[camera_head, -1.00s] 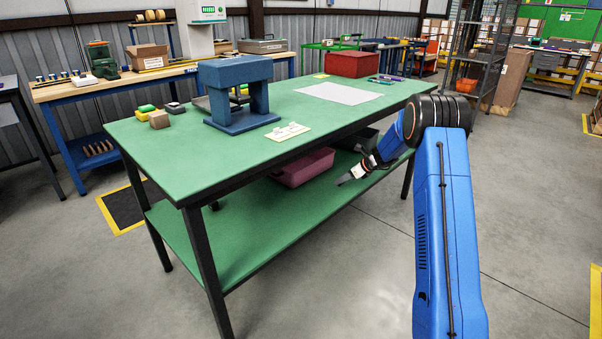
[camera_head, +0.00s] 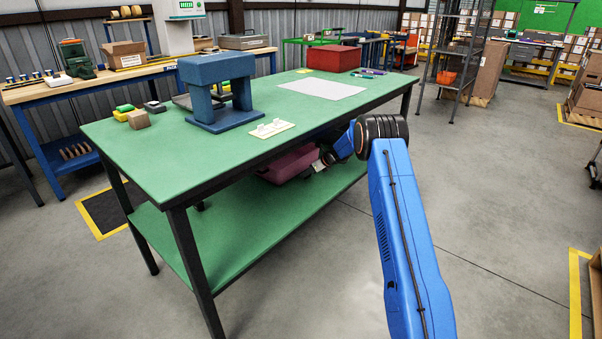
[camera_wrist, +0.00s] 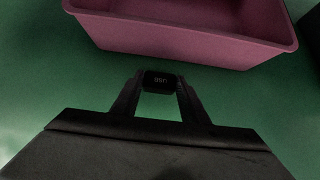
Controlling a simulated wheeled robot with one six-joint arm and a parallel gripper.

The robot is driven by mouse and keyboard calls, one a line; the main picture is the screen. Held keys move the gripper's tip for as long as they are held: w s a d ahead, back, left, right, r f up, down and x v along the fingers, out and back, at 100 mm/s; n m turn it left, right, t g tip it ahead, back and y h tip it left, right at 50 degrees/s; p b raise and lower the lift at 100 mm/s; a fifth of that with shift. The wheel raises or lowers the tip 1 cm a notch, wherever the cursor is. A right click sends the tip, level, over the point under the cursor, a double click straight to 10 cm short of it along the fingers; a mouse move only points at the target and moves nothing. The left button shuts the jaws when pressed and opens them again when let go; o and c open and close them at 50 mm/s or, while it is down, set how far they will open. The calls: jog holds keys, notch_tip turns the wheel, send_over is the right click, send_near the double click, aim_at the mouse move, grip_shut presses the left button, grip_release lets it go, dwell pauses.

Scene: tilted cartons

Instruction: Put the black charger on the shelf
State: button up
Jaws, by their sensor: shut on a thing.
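The black charger (camera_wrist: 160,80) shows in the wrist view, a small dark block with pale "USB" lettering that appears upside down. My gripper (camera_wrist: 158,90) is shut on it, one finger on each side. Green surface shows around and below it; I cannot tell whether the charger touches that surface. In the head view my gripper (camera_head: 319,165) is under the tabletop, over the green lower shelf (camera_head: 235,245) and close to the right end of the pink bin. The charger is not clear there.
The pink bin (camera_head: 285,169) stands on the lower shelf; in the wrist view its wall (camera_wrist: 200,42) is just beyond the charger. The green tabletop (camera_head: 170,165) overhangs the shelf. A blue press (camera_head: 218,85) stands on it. The shelf's front left is bare.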

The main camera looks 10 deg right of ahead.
jog(key=shift+w+a, duration=0.5)
jog(key=shift+w, duration=0.15)
jog(key=w+a, duration=0.2)
jog(key=shift+w+f, duration=0.35)
jog(key=shift+f, duration=0.35)
jog(key=shift+f, duration=0.1)
jog(key=o, duration=1.2)
jog(key=shift+f, duration=0.1)
jog(key=shift+c, duration=0.2)
jog(key=shift+s+d+r, duration=0.15)
jog(key=shift+r, duration=0.2)
jog(key=v, duration=1.1)
jog(key=shift+s+r, duration=0.15)
jog(key=shift+s, duration=0.1)
